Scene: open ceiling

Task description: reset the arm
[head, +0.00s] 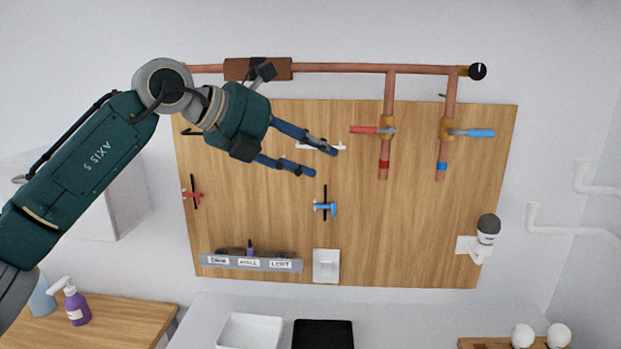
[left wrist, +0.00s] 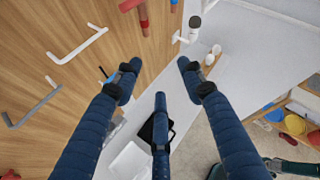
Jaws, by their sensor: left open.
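My left gripper (head: 325,162) is raised in front of the wooden wall board (head: 430,235) in the head view. Its blue fingers are spread apart with nothing between them. In the left wrist view my left gripper (left wrist: 155,85) also shows open and empty, with the board on the left and the counter below. My left arm reaches in from the left edge of the head view, bent at the joint near the top. The fingers overlap a white hook on the board in the head view; I cannot tell the gap between them. My right gripper is in neither view.
Copper pipes (head: 330,68) with a red-handled valve (head: 368,130) and a blue-handled valve (head: 475,133) run along the board. A labelled grey rack (head: 250,264), a white switch (head: 326,265) and a lamp fixture (head: 488,228) are lower.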

